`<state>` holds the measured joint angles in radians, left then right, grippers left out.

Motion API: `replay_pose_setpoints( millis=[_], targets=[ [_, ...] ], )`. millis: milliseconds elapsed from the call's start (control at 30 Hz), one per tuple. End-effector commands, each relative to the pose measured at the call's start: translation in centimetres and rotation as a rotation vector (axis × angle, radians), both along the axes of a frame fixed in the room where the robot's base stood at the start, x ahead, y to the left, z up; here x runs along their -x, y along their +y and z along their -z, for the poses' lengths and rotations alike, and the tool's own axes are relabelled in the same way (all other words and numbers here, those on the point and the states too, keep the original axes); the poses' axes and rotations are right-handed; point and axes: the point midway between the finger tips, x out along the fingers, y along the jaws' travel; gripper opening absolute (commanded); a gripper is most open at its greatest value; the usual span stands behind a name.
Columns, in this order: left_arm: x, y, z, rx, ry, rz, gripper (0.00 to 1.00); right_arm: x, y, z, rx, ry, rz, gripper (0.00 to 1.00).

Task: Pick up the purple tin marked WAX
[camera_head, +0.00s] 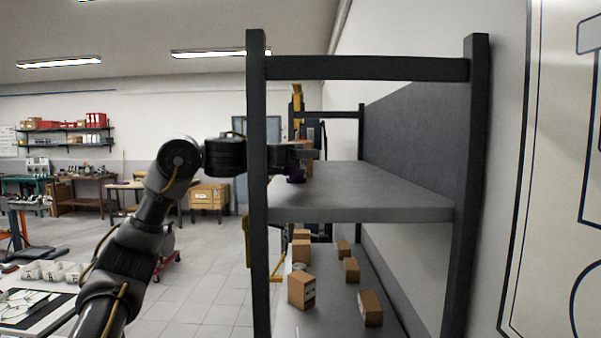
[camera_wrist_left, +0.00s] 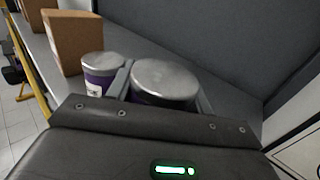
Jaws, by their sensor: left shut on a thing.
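My left gripper (camera_head: 308,152) reaches past the rack's front post over the upper shelf. In the left wrist view my left gripper (camera_wrist_left: 163,95) is shut on a round tin with a grey metal lid (camera_wrist_left: 165,80). The held tin's side is mostly hidden, and no WAX marking can be read on it. A second tin (camera_wrist_left: 98,78), purple with a grey lid and a pale label, stands just left of the fingers; its label is too small to read. My right gripper is out of view.
The rack's upper shelf (camera_head: 375,195) is bare toward its near end. A cardboard box (camera_wrist_left: 73,40) stands beyond the tins. Several boxes (camera_head: 302,289) stand on the lower shelf. The dark front post (camera_head: 257,240) stands close to my left arm.

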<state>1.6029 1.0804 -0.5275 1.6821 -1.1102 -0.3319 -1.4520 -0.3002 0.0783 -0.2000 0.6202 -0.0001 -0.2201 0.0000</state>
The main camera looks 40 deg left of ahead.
Motion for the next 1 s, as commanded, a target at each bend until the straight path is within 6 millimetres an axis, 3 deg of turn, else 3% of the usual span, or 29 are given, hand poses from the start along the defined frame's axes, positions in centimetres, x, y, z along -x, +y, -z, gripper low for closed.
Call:
replay_pose_setpoints(
  millis=[200, 433, 700, 1000],
  targets=[
    [3.5, 3.1, -5.5, 0.007, -0.013, -0.004, 0.19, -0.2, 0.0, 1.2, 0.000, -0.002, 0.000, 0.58],
    [7.4, 6.7, -7.7, 0.006, -0.008, -0.005, 0.19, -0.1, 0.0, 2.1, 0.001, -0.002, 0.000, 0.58],
    [9.7, 8.8, -9.0, 0.004, -0.005, -0.005, 0.19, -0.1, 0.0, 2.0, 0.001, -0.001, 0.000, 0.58],
    [9.8, 8.8, -9.0, 0.002, -0.004, 0.000, 0.19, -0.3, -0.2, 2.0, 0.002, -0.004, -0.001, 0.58]
  ],
)
